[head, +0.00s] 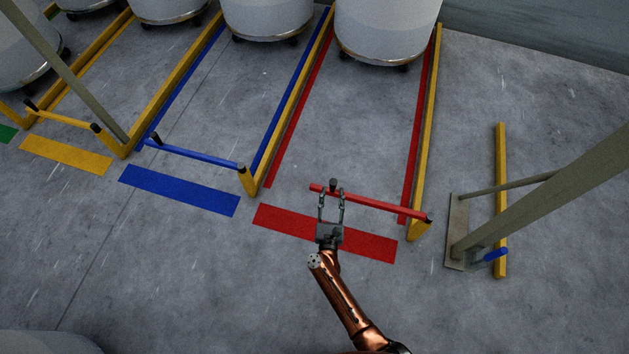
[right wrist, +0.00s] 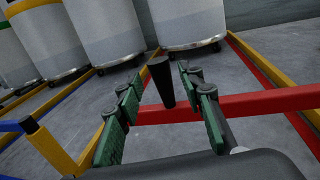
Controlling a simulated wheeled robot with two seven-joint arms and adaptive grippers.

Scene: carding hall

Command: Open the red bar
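The red bar (head: 385,205) runs from the yellow post on the right, with its left end standing clear of the left yellow post (head: 250,183). A black upright handle (head: 333,184) stands on the bar near its left end. My right gripper (head: 332,195) is open at the bar, one finger on each side of the handle. In the right wrist view the black handle (right wrist: 163,85) stands between the green-padded fingers, with visible gaps. The red bar (right wrist: 260,103) passes behind the fingers there. My left gripper is not in view.
A red floor patch (head: 370,243) lies in front of the bar. A large pale can (head: 385,25) stands at the back of the red lane. A blue bar (head: 195,155) closes the lane to the left. A slanted grey beam (head: 550,190) stands at right.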

